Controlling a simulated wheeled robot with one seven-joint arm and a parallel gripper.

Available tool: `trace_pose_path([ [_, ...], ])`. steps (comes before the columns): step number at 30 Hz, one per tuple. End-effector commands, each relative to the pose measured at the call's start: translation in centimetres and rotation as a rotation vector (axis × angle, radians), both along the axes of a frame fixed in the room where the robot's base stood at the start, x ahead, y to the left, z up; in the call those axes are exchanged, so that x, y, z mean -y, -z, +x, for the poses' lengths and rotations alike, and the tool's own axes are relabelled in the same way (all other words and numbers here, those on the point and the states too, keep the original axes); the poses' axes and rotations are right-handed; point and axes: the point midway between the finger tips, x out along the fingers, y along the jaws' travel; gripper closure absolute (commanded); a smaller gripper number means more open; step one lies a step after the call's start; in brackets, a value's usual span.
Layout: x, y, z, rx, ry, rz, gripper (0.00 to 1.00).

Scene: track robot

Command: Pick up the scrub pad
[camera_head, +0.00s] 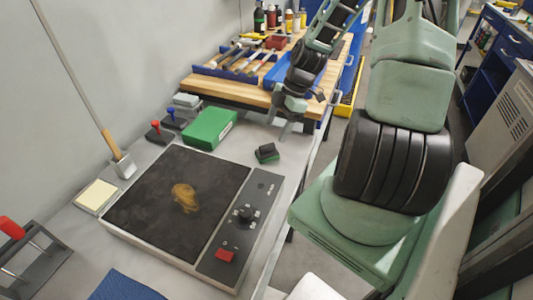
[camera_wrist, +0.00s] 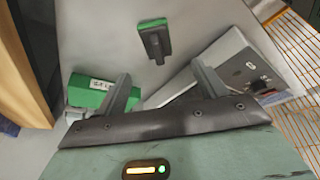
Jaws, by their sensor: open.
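The scrub pad (camera_head: 266,153), a small block with a dark top and a green underside, lies on the grey bench to the right of the green box. In the wrist view the scrub pad (camera_wrist: 154,40) shows beyond my fingertips, near the top middle, lying flat with clear bench around it. My gripper (camera_head: 288,122) is above the bench near the pad, behind it and to its right in the head view. In the wrist view my gripper (camera_wrist: 160,76) has its two fingers spread apart with nothing between them.
A green box (camera_head: 210,129) stands left of the pad, and a hotplate (camera_head: 180,205) with a stained dark top lies in front. A wooden table (camera_head: 250,93) with tools in blue trays stands behind. The bench's right edge is close to the pad.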

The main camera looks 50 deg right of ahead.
Motion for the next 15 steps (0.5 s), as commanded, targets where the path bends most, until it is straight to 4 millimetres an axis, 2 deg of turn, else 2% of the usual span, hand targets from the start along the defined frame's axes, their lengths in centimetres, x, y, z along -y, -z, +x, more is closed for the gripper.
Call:
trace_pose_path([
  [3, -0.8, 1.9, 0.3, -0.002, -0.002, 0.003, 0.29],
  [11, -1.4, 3.6, 0.7, -0.002, 0.0, 0.002, 0.29],
  [15, -2.0, 5.4, 1.2, -0.002, -0.002, 0.003, 0.29],
])
